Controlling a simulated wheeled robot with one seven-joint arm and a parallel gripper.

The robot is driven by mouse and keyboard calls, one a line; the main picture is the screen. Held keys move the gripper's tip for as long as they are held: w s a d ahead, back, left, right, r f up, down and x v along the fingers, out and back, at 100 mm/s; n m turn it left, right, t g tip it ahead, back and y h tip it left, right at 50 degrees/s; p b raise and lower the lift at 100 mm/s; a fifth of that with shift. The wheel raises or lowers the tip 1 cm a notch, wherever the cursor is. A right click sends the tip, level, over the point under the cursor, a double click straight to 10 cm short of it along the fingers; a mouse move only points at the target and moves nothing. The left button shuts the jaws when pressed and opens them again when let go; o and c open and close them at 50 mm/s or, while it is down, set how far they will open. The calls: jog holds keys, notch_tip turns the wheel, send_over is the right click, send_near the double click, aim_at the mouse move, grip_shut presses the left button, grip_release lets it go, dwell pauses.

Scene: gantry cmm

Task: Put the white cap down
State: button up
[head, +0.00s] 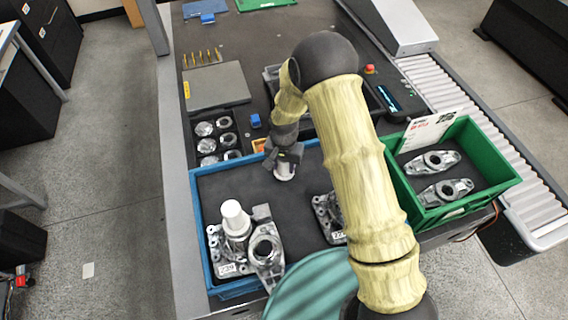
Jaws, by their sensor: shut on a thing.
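My gripper (284,162) is above the far right part of the blue-rimmed tray (194,222), pointing down. It is shut on the white cap (284,174), and only the cap's lower part shows below the fingers. I cannot tell whether the cap touches the tray's dark floor. A taller white cylinder (234,217) stands upright on a metal casting in the tray's near left corner.
Another casting (265,252) lies beside it, and one (327,212) is partly hidden by my arm. The tray's middle is bare. A green crate (484,190) with metal parts stands right. Round parts (205,129) sit behind the tray.

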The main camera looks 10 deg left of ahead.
jog(key=shift+f, duration=0.15)
jog(key=o, duration=1)
notch_tip(320, 180, up, 12)
jog(key=b, duration=0.3)
jog(key=shift+r, duration=0.2)
